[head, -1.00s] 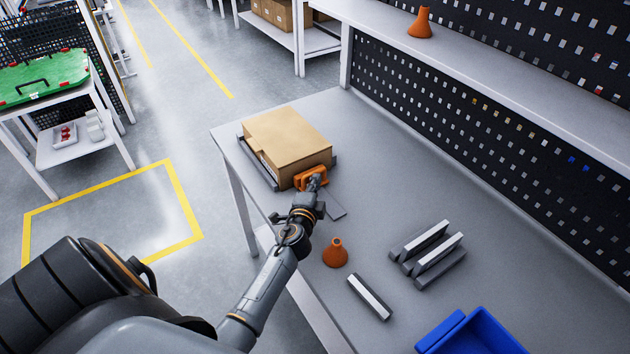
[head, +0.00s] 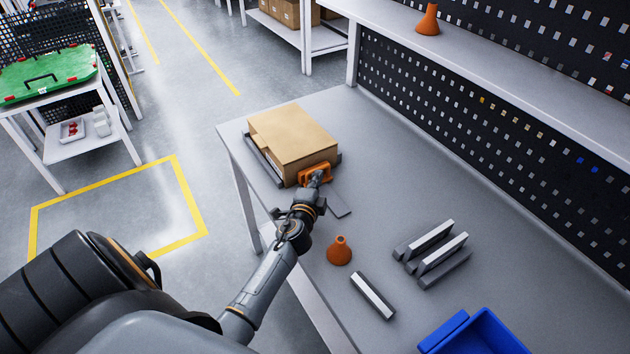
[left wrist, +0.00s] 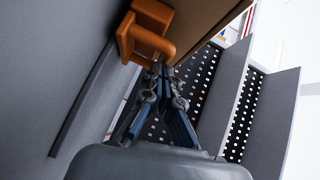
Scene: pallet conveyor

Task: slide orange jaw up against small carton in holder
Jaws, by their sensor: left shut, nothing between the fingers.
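The small carton (head: 296,138) is a brown box lying in a dark grey holder (head: 262,168) at the far left corner of the workbench. The orange jaw (head: 309,172) stands at the near side of the carton. In the left wrist view, the orange jaw (left wrist: 148,35) with its handle is beside the carton (left wrist: 205,25); whether they touch is hard to tell. My left gripper (head: 317,179) is shut and empty, its tips at the jaw's handle. It also shows in the left wrist view (left wrist: 160,75). My right gripper is not in view.
A grey rail (head: 340,204) runs out from under the jaw. An orange cone-shaped piece (head: 339,251), a grey block with a light top (head: 372,296), several grey bars (head: 435,252) and a blue bin (head: 480,335) are on the bench (head: 400,170). A pegboard wall stands behind.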

